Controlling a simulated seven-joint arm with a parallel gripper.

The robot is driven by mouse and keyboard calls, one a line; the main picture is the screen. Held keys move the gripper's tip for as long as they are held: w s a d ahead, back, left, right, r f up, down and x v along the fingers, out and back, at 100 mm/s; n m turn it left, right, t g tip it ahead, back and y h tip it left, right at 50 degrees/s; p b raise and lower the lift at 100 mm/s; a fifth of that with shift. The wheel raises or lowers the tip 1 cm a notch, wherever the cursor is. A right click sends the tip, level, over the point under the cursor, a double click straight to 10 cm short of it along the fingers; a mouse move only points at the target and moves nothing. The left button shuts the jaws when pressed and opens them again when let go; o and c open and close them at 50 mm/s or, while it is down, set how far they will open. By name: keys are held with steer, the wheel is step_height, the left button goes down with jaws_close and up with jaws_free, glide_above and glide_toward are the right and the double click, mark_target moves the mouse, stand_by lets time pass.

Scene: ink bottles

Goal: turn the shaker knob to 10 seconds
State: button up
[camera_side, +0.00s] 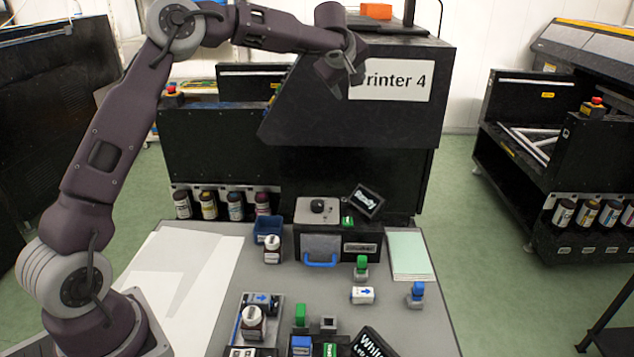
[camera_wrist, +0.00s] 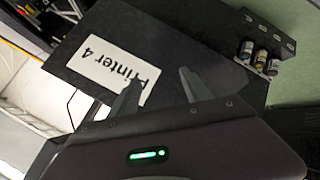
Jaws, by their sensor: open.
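The shaker (camera_side: 340,247) is a black box at the back of the grey table in the side view, with a blue-handled front. Its dark round knob (camera_side: 318,205) sits on a light grey plate on top; its setting is too small to read. A small tilted display (camera_side: 366,201) beside it seems to read "Ready". My gripper (camera_side: 344,84) is open and empty, high above and behind the shaker, in front of the Printer 4 sign. In the wrist view my gripper (camera_wrist: 158,92) shows two spread fingers with nothing between them; the shaker is not visible there.
Printer 4 (camera_side: 390,120) stands behind the table. A white bottle (camera_side: 272,249) and a blue bin (camera_side: 267,228) stand left of the shaker. Stamps (camera_side: 361,268) and a bottle (camera_side: 253,323) in a holder are in front. Paper sheets (camera_side: 180,275) cover the left side.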

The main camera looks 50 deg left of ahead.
step_height(320, 180, down, 11)
steer(key=s+a+n+g+h, duration=0.1)
steer(key=s+a+n+g, duration=0.1)
steer(key=s+a+g, duration=0.15)
steer(key=n+g+h, duration=0.1)
steer(key=g+h, duration=0.3)
steer(key=g, duration=0.1)
glide_above(317, 202)
step_height(317, 202, down, 12)
steer(key=shift+r, duration=0.1)
step_height(317, 202, down, 7)
steer(key=shift+r, duration=0.1)
jaws_close()
